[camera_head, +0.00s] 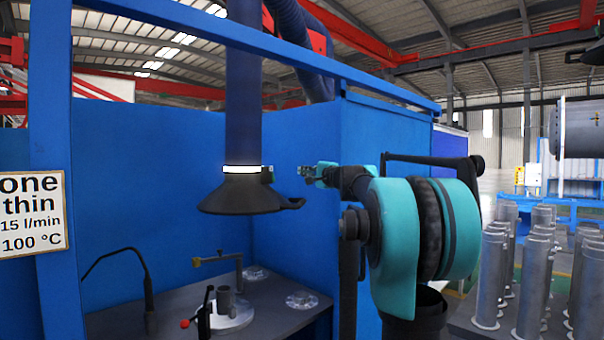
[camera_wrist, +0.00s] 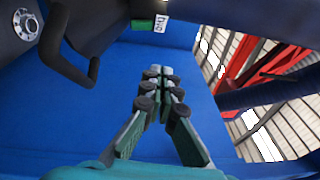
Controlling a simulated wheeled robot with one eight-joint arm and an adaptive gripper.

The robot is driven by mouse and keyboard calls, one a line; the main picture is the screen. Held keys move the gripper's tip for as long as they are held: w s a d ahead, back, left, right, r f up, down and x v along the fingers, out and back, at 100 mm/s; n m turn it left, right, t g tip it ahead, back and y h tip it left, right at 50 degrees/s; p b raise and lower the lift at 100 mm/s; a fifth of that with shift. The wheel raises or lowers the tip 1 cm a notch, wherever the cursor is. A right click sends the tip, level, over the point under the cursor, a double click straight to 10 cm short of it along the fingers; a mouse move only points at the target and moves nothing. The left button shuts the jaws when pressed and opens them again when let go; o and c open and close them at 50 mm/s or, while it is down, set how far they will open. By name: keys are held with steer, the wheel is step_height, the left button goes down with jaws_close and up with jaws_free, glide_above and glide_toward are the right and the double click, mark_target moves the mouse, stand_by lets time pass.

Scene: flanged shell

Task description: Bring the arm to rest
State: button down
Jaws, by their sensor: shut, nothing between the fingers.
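My gripper (camera_head: 305,171) shows in the camera_head view, held in the air to the right of the black extraction hood and pointing left. It is turquoise with dark joints. In the camera_wrist view its fingers (camera_wrist: 160,75) meet at the tips, shut with nothing between them. My arm is folded, with its large turquoise and black links at the right of the booth. The gripper does not appear to touch anything.
The hood (camera_head: 250,192) hangs over the grey bench (camera_head: 120,318), which holds a round fixture (camera_head: 232,314) and flanged pieces (camera_head: 302,300). Blue booth walls (camera_head: 160,170) stand behind. Several flanged tubes (camera_head: 490,270) stand at the right. A sign (camera_head: 33,214) hangs at the left.

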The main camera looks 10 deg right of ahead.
steer(key=s+a+f+n+g, duration=0.35)
steer(key=s+f, duration=0.25)
steer(key=f, duration=0.5)
steer(key=s+a+f+n+g, duration=0.2)
steer(key=s+a+f+n, duration=0.15)
steer(key=s+f, duration=0.55)
steer(key=s+a+f+n+g, duration=0.3)
steer(key=s+a+f, duration=0.1)
steer(key=f, duration=0.9)
steer(key=s+d+f+n+g+h, duration=0.2)
steer(key=s+d+f+h, duration=0.1)
steer(key=s+f, duration=0.9)
steer(key=s+d+f+n+g+h, duration=0.2)
steer(key=s+d+f+h, duration=0.2)
steer(key=s+f, duration=0.9)
steer(key=shift+s+d+f+g, duration=0.15)
steer(key=shift+s+d+g, duration=0.05)
steer(key=shift+d+g, duration=0.2)
